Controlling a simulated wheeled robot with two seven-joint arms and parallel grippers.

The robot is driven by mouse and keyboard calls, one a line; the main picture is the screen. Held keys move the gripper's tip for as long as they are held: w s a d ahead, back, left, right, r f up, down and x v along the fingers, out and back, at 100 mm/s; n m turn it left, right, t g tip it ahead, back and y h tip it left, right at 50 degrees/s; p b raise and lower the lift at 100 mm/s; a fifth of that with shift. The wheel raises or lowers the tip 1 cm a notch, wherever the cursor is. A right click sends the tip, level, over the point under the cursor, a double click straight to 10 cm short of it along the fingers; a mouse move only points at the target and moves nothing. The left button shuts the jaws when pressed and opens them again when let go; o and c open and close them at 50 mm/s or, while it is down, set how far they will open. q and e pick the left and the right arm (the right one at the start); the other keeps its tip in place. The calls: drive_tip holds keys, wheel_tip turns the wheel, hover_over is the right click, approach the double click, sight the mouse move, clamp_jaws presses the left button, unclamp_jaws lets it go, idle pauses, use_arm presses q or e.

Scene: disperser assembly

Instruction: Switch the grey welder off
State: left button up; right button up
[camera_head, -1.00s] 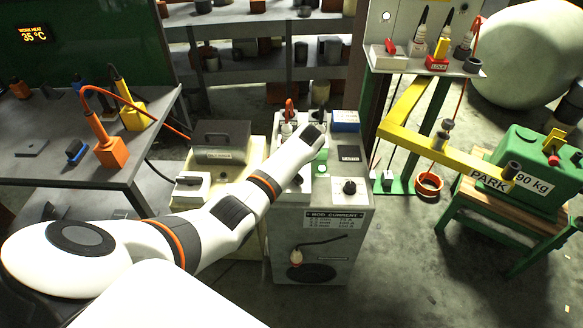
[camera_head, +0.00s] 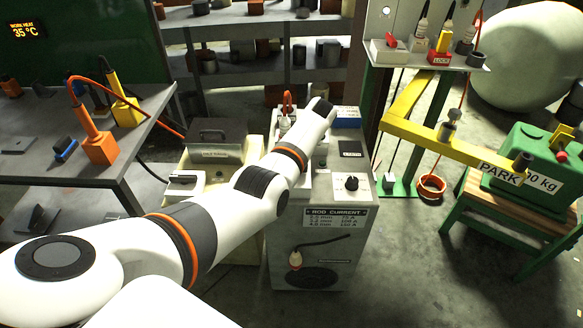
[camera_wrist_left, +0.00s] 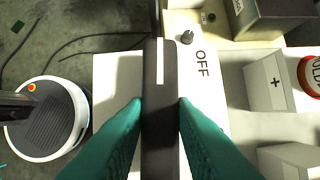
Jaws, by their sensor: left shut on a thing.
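The grey welder (camera_head: 318,265) is a grey cabinet with a rod-current label and a round dark knob (camera_head: 351,183) on top. In the left wrist view, the teal fingers of my left gripper (camera_wrist_left: 160,104) are closed on a black switch lever (camera_wrist_left: 160,85) with a white stripe. The lever lies over a white plate (camera_wrist_left: 205,100) marked OFF. In the head view my arm covers the left part of the welder's top and hides the gripper and lever. My right gripper is in neither view.
A cream machine (camera_head: 240,240) with a white switch box (camera_head: 186,184) stands left of the welder. A red-capped terminal (camera_wrist_left: 312,74) is right of the lever in the wrist view. A yellow beam (camera_head: 440,145) and green stand (camera_head: 470,215) are at the right.

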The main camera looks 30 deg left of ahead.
use_arm(q)
drive_tip(key=shift+n+b, duration=0.45)
drive_tip(key=shift+n, duration=0.05)
drive_tip(key=o, duration=1)
drive_tip(key=v, duration=0.6)
drive_tip(key=b+v, duration=0.1)
drive_tip(key=v, duration=0.5)
drive_tip(key=shift+w+a, duration=0.15)
drive_tip(key=shift+w, duration=0.1)
drive_tip(key=shift+g, duration=0.3)
